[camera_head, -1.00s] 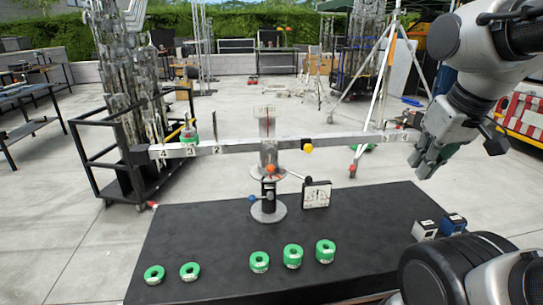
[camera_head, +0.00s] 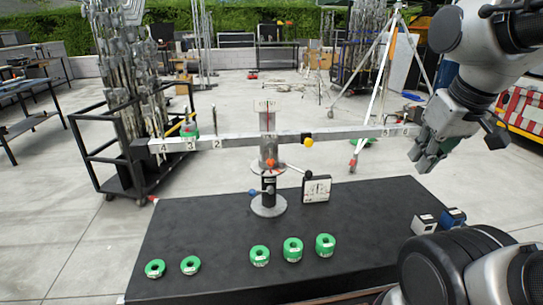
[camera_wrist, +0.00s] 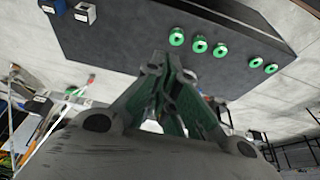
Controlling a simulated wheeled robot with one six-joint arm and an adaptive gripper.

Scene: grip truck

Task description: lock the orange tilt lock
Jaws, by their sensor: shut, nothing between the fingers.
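A small orange knob (camera_head: 271,167), which looks like the tilt lock, sits on the central post just below the long grey beam (camera_head: 245,143). The beam lies nearly level, its right end slightly higher in the picture. A green-ringed weight (camera_head: 189,130) stands on the beam near mark 3. My gripper (camera_head: 425,161) is shut and empty, at the upper right by the beam's right end. It is well apart from the orange knob; whether it touches the beam is unclear. In the wrist view my gripper (camera_wrist: 165,75) appears over the black table; the knob does not show there.
Several green rings (camera_head: 293,250) lie along the front of the black table (camera_head: 200,225). A dial box (camera_head: 316,189) stands right of the post. A yellow knob (camera_head: 308,141) and a blue knob (camera_head: 252,192) are near it. Two small blocks (camera_head: 424,226) (camera_head: 453,218) sit at the right.

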